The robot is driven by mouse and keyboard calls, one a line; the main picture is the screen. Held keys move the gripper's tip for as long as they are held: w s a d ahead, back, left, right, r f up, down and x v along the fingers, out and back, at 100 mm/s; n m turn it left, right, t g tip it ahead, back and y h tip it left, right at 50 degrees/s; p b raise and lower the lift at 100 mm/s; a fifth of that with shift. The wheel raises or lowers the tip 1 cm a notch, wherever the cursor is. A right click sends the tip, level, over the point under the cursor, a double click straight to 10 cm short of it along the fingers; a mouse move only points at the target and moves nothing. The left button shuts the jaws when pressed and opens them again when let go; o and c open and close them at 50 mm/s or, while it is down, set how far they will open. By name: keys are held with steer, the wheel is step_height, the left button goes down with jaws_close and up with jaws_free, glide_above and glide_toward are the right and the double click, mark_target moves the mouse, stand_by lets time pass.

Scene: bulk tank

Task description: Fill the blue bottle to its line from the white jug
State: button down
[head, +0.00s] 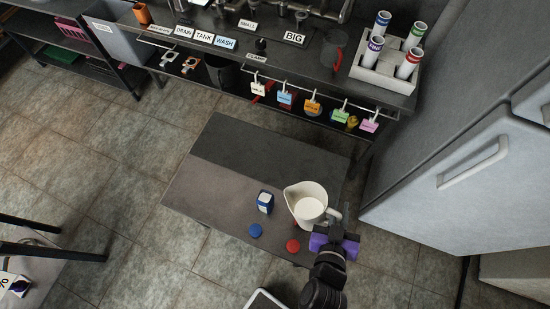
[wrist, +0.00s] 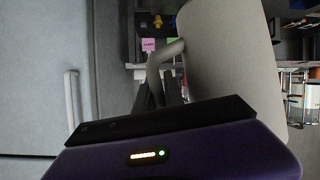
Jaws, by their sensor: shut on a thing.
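The white jug (head: 308,206) is over the right front part of the low table in the head view, with pale liquid inside. It also fills the upper right of the wrist view (wrist: 225,50). My gripper (head: 333,222) is shut on the jug's handle (wrist: 162,60). The blue bottle (head: 265,202) stands just left of the jug, its label facing front. Its line and fill level are too small to make out. A blue cap (head: 255,230) and a red cap (head: 293,245) lie at the table's front. I cannot tell whether the jug touches the table.
The low table (head: 225,180) is clear on its left and back. Behind it is a counter with labelled taps and a rail of coloured tags (head: 312,106). A rack of tubes (head: 384,72) stands on the counter's right. A large grey fridge (head: 465,150) stands to the right.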

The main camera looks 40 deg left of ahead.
steer(key=shift+w+d+f+m+y+b, duration=0.1)
steer(key=shift+d+f+m+y+b, duration=0.25)
steer(key=shift+f+m+y+b, duration=0.6)
steer(key=shift+r+h+b, duration=0.2)
steer(key=shift+h+b, duration=0.15)
steer(key=shift+b, duration=0.05)
steer(key=w+d+m+h+b, duration=0.1)
steer(key=w+d+m+h, duration=0.1)
steer(key=d, duration=0.6)
steer(key=w+d+m+h+b, duration=0.1)
steer(key=w+d+m+h, duration=0.1)
steer(key=d, duration=0.7)
steer(key=shift+d+f+t+h, duration=0.3)
steer(key=shift+f+t, duration=0.1)
steer(key=shift+f, duration=0.05)
